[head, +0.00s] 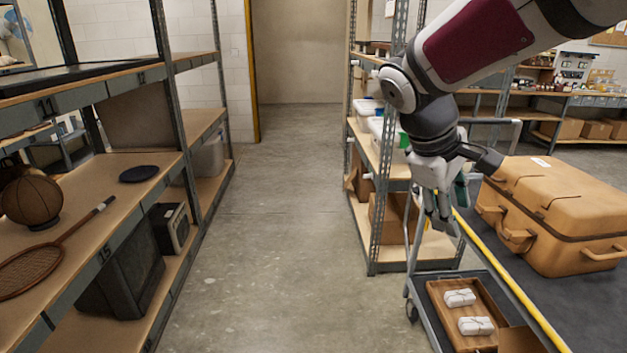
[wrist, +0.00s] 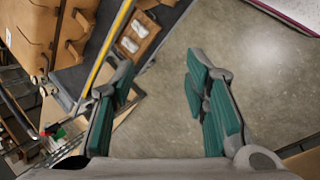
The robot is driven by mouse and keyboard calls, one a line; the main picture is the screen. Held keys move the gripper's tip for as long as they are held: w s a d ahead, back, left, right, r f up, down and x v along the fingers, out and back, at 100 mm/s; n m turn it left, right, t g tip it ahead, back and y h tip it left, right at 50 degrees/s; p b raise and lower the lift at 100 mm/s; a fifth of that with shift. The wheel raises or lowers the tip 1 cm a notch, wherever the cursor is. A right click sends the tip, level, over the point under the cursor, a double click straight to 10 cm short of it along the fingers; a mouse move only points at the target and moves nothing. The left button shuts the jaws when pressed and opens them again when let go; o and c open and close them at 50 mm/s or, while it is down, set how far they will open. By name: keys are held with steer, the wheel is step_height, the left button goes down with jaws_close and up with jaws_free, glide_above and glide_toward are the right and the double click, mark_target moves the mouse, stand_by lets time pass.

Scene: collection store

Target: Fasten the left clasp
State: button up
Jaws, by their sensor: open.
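A tan suitcase (head: 560,200) lies closed-looking on a dark-topped table at the right of the head view. Its tan handle (head: 516,236) is on the side facing the aisle. The suitcase also shows at the upper left of the wrist view (wrist: 35,25). Neither clasp can be told apart clearly, and I cannot tell whether the left one is fastened. My gripper (head: 442,218) hangs left of the suitcase, apart from it. In the wrist view my gripper (wrist: 160,78) is open and empty, with its green-padded fingers spread above the floor.
The dark table (head: 565,305) has a yellow edge strip (head: 515,290). A metal shelf unit (head: 374,220) stands behind my gripper. Left shelves hold a racket (head: 60,245). The aisle floor (head: 275,240) is clear.

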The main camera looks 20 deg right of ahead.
steer(key=w+d+f+n+g+h+b, duration=0.5)
steer(key=w+d+f, duration=0.5)
steer(key=w+d, duration=0.4)
steer(key=n+t+h+b, duration=0.1)
steer(key=n+h+b, duration=0.5)
steer(key=h+b, duration=0.1)
glide_toward(478, 209)
steer(key=d, duration=0.3)
steer(key=s+d+b, duration=0.1)
steer(key=d, duration=0.3)
steer(key=s+d, duration=0.1)
steer(key=d, duration=0.3)
steer(key=shift+s+d, duration=0.25)
jaws_close()
